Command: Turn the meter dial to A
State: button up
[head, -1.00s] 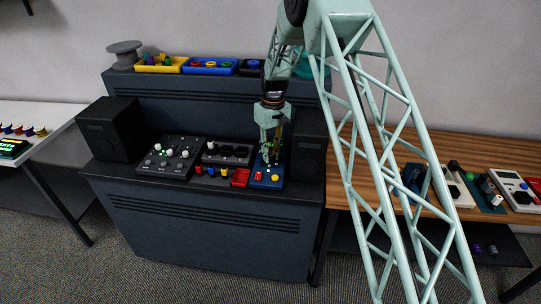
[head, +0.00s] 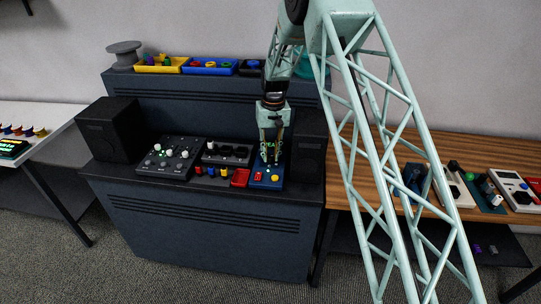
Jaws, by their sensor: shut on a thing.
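My gripper (head: 271,158) points straight down over the blue box (head: 262,184) near the right end of the dark console. The blue box has a red button and a yellow button on its near part. My fingers are shut on a small part at the far end of this box, which I take to be the meter dial. The fingers hide the dial, so its pointer and the letter A cannot be read.
Black speakers (head: 108,130) stand at both ends of the console. A wooden table (head: 385,150) with more devices is at right.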

aim_at(272, 156)
jog(key=o, duration=0.8)
jog(key=shift+o, duration=0.2)
jog(key=shift+r, duration=0.1)
notch_tip(272, 156, up, 12)
jog(key=shift+d, duration=0.25)
dwell(0.5)
